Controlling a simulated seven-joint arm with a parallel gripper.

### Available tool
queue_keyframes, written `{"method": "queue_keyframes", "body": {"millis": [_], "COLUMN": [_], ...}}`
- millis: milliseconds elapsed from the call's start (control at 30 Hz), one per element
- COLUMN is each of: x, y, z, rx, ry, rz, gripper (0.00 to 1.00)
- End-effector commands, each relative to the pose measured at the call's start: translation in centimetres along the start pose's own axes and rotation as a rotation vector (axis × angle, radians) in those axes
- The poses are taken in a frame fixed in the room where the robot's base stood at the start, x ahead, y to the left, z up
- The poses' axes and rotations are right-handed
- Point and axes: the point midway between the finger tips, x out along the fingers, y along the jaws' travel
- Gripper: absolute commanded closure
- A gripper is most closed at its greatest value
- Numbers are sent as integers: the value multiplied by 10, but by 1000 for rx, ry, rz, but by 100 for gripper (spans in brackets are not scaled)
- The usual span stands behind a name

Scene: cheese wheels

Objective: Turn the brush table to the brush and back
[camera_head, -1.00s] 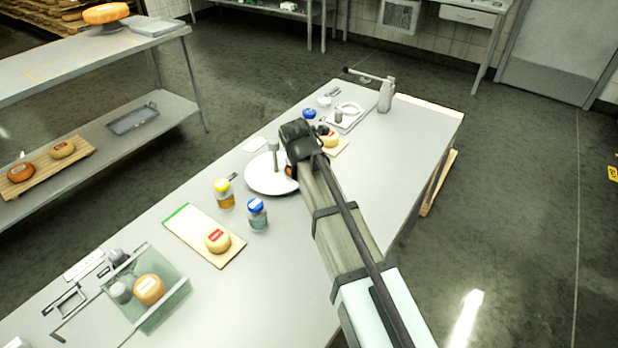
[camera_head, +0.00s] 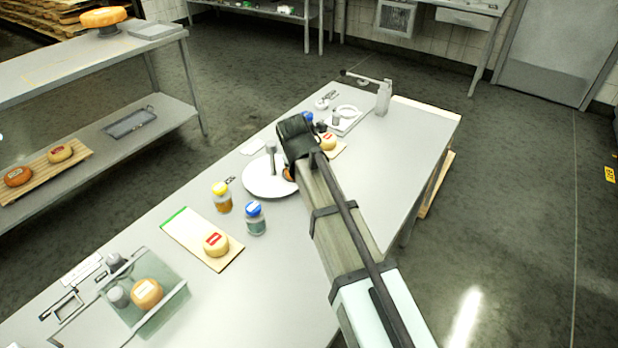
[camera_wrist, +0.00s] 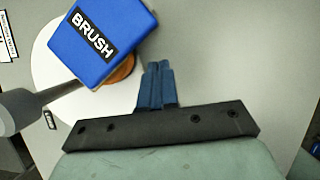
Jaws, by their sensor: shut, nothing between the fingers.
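The brush table is a white round disc (camera_head: 260,184) on the steel table in the head view; it also shows in the wrist view (camera_wrist: 48,62). A grey post (camera_head: 271,157) stands at it. In the wrist view a blue block labelled BRUSH (camera_wrist: 90,40) sits on a grey arm (camera_wrist: 28,105), above an orange cheese wheel (camera_wrist: 122,72) that it mostly covers. In the head view my arm hides part of the disc and the fingertips.
A blue-lidded jar (camera_head: 255,218) and a yellow-lidded jar (camera_head: 221,198) stand nearby. A board (camera_head: 190,230) carries a cheese wheel (camera_head: 215,244). A clear tub (camera_head: 165,310) is at the front left. A tray (camera_head: 352,118) is at the far end. The table's right side is mostly clear.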

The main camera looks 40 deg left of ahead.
Motion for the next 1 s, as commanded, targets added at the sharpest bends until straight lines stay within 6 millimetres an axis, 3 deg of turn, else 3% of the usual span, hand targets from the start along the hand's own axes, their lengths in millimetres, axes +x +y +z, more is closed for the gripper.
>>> {"method": "queue_keyframes", "body": {"millis": [300,500,767,1000], "x": [-50,-69,-71,-58], "y": [-8,-12,-26,-67], "z": [2,3,13,28], "rx": [-1,-1,21,77], "ry": [-2,-1,1,4], "rz": [2,1,-9,-35], "gripper": [100,100,100,100]}}
